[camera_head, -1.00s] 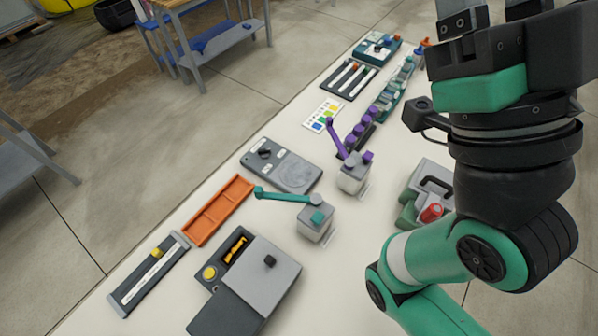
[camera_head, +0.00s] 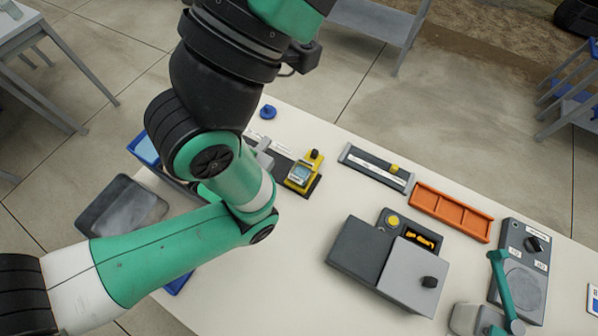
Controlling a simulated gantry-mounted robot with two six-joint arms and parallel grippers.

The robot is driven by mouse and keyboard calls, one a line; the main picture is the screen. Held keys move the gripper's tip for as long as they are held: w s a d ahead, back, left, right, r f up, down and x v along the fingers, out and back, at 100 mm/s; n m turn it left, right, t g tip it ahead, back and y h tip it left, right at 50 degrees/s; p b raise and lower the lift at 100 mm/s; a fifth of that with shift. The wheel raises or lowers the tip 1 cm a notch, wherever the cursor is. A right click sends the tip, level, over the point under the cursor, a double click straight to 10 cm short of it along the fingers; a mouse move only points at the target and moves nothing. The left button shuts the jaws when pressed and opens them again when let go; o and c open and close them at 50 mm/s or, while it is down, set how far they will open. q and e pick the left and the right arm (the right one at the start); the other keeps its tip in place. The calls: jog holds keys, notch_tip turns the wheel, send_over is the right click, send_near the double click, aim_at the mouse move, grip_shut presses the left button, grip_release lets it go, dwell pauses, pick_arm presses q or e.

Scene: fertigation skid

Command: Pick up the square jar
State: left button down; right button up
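I cannot make out a square jar in the head view now. My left arm enters from the left and bends upward across the table's left end. Its wrist runs out of the top edge, so the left gripper's fingers are not shown. My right arm and gripper are out of view. The arm hides part of the table's left end and what stands there.
The white table (camera_head: 290,262) holds a grey box with a lid (camera_head: 413,275), an orange tray (camera_head: 451,212), a slider panel (camera_head: 376,168), a yellow meter (camera_head: 304,172), a dark dial device (camera_head: 520,270) and a teal-armed unit (camera_head: 503,290). A blue knob (camera_head: 267,112) sits near the far edge.

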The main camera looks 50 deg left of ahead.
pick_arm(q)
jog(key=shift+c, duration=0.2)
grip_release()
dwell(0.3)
